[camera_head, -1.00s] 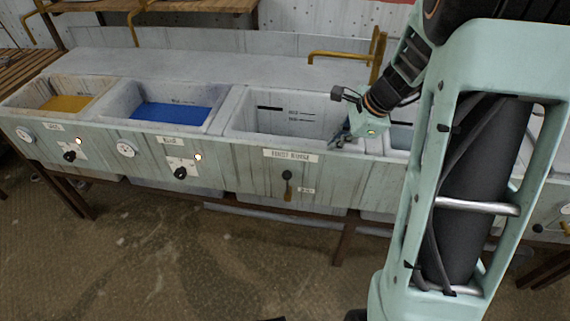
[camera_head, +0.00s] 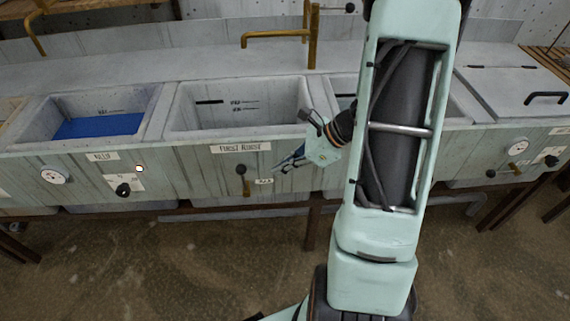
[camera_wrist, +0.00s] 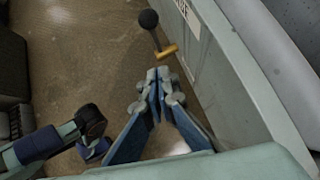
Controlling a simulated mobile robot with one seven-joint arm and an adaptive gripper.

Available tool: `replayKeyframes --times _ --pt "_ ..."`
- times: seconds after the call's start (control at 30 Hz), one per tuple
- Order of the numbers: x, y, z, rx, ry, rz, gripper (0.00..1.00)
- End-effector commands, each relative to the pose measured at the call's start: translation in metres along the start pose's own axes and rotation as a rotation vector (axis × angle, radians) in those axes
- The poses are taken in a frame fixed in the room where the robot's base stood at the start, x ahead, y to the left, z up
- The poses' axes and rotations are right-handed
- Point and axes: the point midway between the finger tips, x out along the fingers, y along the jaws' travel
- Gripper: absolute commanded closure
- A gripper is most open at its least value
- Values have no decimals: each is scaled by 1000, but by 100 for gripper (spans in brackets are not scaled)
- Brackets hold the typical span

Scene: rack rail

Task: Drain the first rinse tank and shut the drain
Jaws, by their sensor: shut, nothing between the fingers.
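The first rinse tank (camera_head: 240,133), labelled FIRST RINSE, is a grey basin with level marks on its back wall. No coloured liquid shows in it; I cannot tell whether clear water is there. On its front panel is the drain lever, with a black knob (camera_head: 241,169) above a brass part (camera_head: 246,189). In the wrist view the knob (camera_wrist: 149,18) and brass part (camera_wrist: 166,52) lie just beyond my fingertips. My gripper (camera_head: 276,166) is shut and empty, in front of the panel, right of the lever and apart from it.
A blue-filled tank (camera_head: 98,126) stands to the left, with a dial (camera_head: 54,174) and a black knob (camera_head: 123,190) on its panel. A lidded tank (camera_head: 515,90) is at the right. A brass tap (camera_head: 277,35) rises behind. The floor in front is clear.

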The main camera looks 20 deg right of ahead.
Motion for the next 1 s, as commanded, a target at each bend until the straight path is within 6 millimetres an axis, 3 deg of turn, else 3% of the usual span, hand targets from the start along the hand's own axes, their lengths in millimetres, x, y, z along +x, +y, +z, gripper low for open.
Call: replayKeyframes --times 0.03,0.2,0.4,1.0 --pt "15 1 -2 -1 -1 5 100" --pt "51 1 -2 0 0 4 100" --pt "70 0 19 -5 1 1 100" --pt "78 -1 29 -2 3 -1 100"
